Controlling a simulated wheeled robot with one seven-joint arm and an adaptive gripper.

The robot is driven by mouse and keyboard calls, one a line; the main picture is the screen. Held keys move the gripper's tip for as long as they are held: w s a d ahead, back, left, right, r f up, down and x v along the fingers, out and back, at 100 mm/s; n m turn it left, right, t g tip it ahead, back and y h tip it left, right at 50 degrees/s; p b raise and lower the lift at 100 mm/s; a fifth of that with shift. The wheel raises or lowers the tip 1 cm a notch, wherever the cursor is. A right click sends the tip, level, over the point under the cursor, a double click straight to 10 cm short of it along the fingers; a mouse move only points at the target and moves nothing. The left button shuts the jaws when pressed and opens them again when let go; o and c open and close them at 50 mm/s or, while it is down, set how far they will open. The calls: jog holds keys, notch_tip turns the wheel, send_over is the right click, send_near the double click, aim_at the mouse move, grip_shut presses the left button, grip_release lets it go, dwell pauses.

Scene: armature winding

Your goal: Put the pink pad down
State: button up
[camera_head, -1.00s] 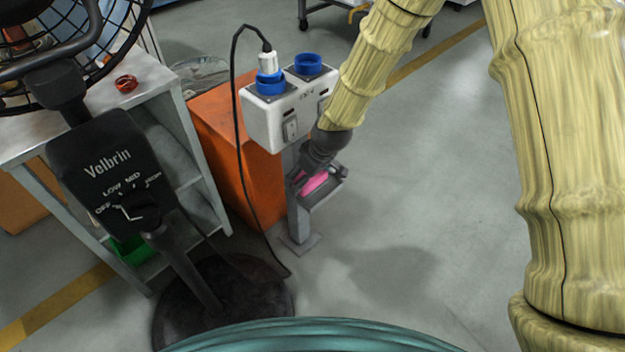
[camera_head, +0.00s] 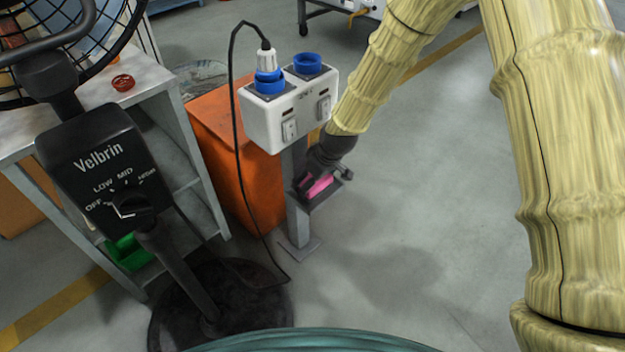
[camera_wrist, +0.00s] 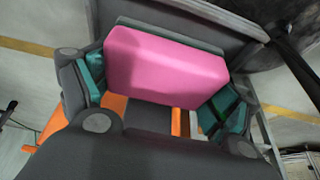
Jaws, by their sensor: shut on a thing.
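I cannot tell whether the pad's underside touches the tray.
A black fan (camera_head: 105,165) stands at front left. Floor at right is clear.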

jog(key=o, duration=0.9)
jog(key=shift+f, duration=0.1)
jog(key=shift+o, duration=0.2)
jog(key=p+v, duration=0.3)
jog(key=v, duration=0.9)
jog(key=s+d+f+m, duration=0.2)
jog(key=s+d+f, duration=0.1)
jog(key=s+f, duration=0.25)
jog(key=s+d+f+m, duration=0.1)
jog(key=s+d+f, duration=0.25)
jog(key=f, duration=0.35)
jog(key=s+d+f+m+g+h, duration=0.1)
jog(key=s+d+f, duration=0.3)
jog(key=s, duration=0.5)
jog(key=s+d+f+m+g+h, duration=0.1)
jog(key=s+d+f+m, duration=0.2)
jog(key=s, duration=0.7)
jog(key=s+d+f+m+h, duration=0.1)
jog(key=s+d+f+m, duration=0.1)
jog(key=s+d+f, duration=0.4)
jog(key=s+f, duration=0.1)
jog(key=s, duration=0.3)
jog(key=shift+s+g, duration=0.2)
jog(key=shift+g, duration=0.2)
